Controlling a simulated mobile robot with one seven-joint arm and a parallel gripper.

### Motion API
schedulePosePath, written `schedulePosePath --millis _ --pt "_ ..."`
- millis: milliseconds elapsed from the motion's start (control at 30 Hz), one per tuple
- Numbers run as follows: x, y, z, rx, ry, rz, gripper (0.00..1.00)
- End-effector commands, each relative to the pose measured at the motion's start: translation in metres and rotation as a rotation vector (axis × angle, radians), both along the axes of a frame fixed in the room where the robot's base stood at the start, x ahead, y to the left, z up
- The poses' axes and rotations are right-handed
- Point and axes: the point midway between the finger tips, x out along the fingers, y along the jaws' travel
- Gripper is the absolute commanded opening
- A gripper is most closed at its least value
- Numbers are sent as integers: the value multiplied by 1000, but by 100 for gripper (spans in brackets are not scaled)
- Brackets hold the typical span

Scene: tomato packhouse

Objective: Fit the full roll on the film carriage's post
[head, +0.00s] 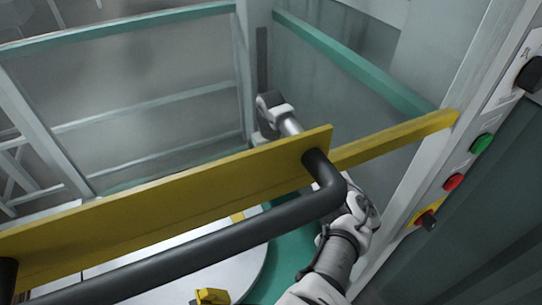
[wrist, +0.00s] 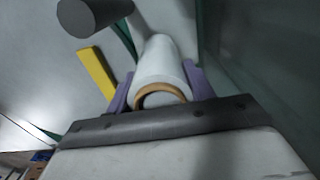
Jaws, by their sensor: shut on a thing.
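In the wrist view, a white roll (wrist: 160,62) with a brown ring-shaped core end (wrist: 162,90) lies between the two purple fingers of my gripper (wrist: 160,78). The gripper is shut on the roll. The core end faces the wrist camera, and the roll's far end runs up toward the top of the picture. In the head view, my arm passes behind a yellow board and a black handle; the gripper and roll cannot be made out there. I cannot make out the film carriage's post for certain in either view.
A yellow board (head: 150,215) with a black tubular handle (head: 210,240) crosses close in front of the head camera. Grey and green frames (head: 130,28) stand behind. A panel with green (head: 481,143) and red (head: 453,181) buttons is at right. A dark cylinder (wrist: 92,14) shows in the wrist view.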

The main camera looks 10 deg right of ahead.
Motion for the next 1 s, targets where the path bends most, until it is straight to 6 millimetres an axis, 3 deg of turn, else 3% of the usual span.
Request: schedulePosePath --millis 533,567,733,1000 --pt "0 0 -11 -1 -1 -1 34" --pt "0 0 -11 -1 -1 0 57" --pt "0 0 -11 -1 -1 0 78" --pt "0 0 -12 0 0 0 78"
